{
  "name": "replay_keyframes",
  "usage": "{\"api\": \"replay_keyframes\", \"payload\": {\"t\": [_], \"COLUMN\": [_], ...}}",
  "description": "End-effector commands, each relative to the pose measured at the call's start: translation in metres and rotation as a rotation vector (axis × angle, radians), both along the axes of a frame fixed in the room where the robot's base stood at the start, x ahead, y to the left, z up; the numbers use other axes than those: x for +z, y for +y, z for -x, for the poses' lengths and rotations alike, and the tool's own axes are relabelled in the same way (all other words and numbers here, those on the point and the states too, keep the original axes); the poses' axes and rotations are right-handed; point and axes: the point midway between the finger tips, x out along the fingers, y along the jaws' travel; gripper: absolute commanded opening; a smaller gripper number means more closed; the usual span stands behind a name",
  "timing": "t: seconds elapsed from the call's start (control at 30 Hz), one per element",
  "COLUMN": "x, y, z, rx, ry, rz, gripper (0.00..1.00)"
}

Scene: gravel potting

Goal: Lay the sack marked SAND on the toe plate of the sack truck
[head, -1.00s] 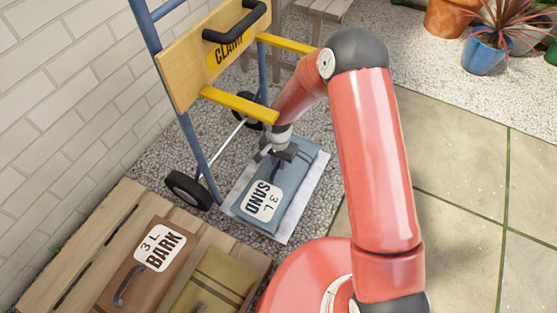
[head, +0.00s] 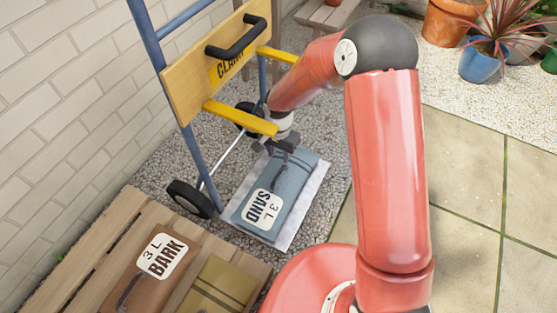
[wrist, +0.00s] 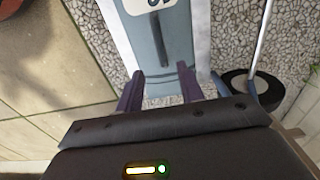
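The blue-grey sack marked SAND (head: 284,197) lies flat on the pale toe plate (head: 309,198) of the sack truck (head: 178,98), with plate margins showing around it. In the wrist view the sack (wrist: 181,38) shows its dark handle strip (wrist: 158,38) and part of its label. The head view does not show the fingertips clearly.
The truck's yellow arms (head: 240,117) and wooden clamp board (head: 205,70) stand close to my gripper. A black wheel (head: 190,198) is beside the plate. A slatted pallet (head: 100,245) holds the BARK sack (head: 150,270) and an olive sack (head: 217,285). Paving at right is clear.

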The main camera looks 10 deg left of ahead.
Motion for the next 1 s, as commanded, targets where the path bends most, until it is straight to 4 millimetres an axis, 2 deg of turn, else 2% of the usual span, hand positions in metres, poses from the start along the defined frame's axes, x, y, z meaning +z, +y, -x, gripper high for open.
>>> {"api": "replay_keyframes", "payload": {"t": [0.1, 0.47, 0.57, 0.77, 0.87, 1.0], "x": [0.016, 0.030, 0.056, 0.143, 0.180, 0.231], "y": [0.000, -0.004, -0.019, -0.076, -0.104, -0.145], "z": [0.000, -0.001, -0.003, 0.006, 0.019, 0.050], "rx": [-0.001, 0.004, 0.021, 0.085, 0.115, 0.155], "ry": [-0.001, -0.009, -0.040, -0.137, -0.180, -0.245], "rz": [0.000, 0.001, 0.008, 0.033, 0.046, 0.062], "gripper": [0.38, 0.38, 0.38, 0.38, 0.38, 0.38]}}
